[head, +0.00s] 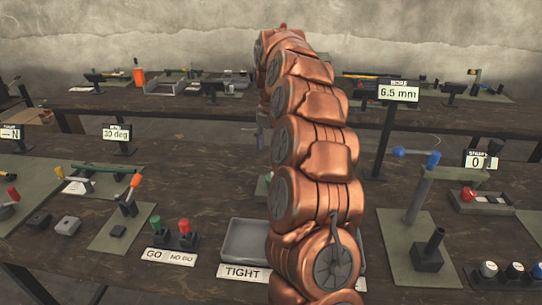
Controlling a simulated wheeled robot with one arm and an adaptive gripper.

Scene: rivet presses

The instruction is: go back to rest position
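My copper-coloured arm rises from the bottom edge through the middle of the head view and bends over near the back table.
Left of the arm stand a grey tray (243,241) with a TIGHT label (244,273), red and green gauges on a GO/NO GO stand (181,240), and a small press with an orange handle (130,195). Right are a 6.5 mm display (399,92) and a blue-knobbed press (418,200). Benches fill the view.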

